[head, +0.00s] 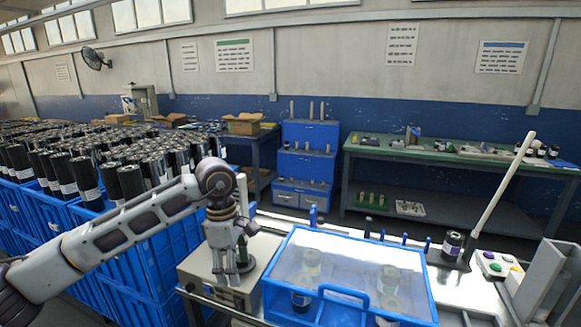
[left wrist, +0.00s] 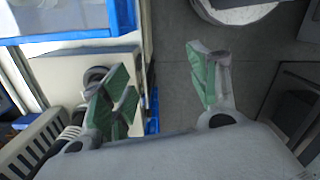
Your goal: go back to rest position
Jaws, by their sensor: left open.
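My left gripper (head: 232,266) hangs pointing down in front of a beige machine box, to the left of the blue-framed clear cover. In the left wrist view its two green-padded fingers (left wrist: 160,85) stand wide apart with nothing between them. Grey floor shows between and beyond the fingers. My left arm reaches in from the left edge of the head view. My right gripper does not show in either view.
The blue-framed clear cover (head: 345,262) stands right of my gripper, with rolls visible through it. The beige box (head: 262,250) is close behind my gripper. Blue crates (head: 120,262) full of black rolls fill the left. A green-topped bench (head: 470,160) stands at the back right.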

